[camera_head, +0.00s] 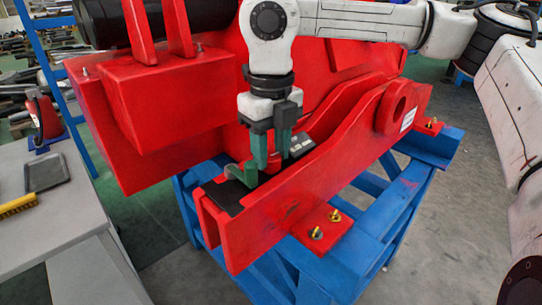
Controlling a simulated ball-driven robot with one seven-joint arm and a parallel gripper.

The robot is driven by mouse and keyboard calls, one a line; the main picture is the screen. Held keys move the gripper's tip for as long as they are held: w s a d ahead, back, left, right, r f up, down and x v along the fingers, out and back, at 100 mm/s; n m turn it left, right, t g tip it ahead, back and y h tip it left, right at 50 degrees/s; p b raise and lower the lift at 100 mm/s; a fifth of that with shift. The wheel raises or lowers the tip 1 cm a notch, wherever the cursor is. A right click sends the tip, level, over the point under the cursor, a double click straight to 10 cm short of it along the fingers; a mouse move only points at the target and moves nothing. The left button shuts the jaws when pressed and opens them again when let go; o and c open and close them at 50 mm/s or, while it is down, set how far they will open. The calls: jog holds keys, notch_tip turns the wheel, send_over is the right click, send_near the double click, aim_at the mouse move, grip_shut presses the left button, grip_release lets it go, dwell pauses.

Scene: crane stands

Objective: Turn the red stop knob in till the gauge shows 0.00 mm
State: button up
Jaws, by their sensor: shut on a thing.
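My gripper (262,165), with green fingers, points down at the slot between the red side plates of the crane part. It is shut on the red knob (270,177), of which only a small part shows between and behind the fingers. The fingers hide most of the knob, so I cannot tell how far in it sits.
The red crane part (300,205) rests on a blue stand (375,235). A black plate (224,194) lies left of my gripper. At left, a grey table (50,225) holds a dark tray (46,172) and a yellow brush (18,205).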

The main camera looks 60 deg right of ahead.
jog(key=shift+m, duration=0.4)
jog(key=o, duration=1.1)
jog(key=shift+c, duration=0.2)
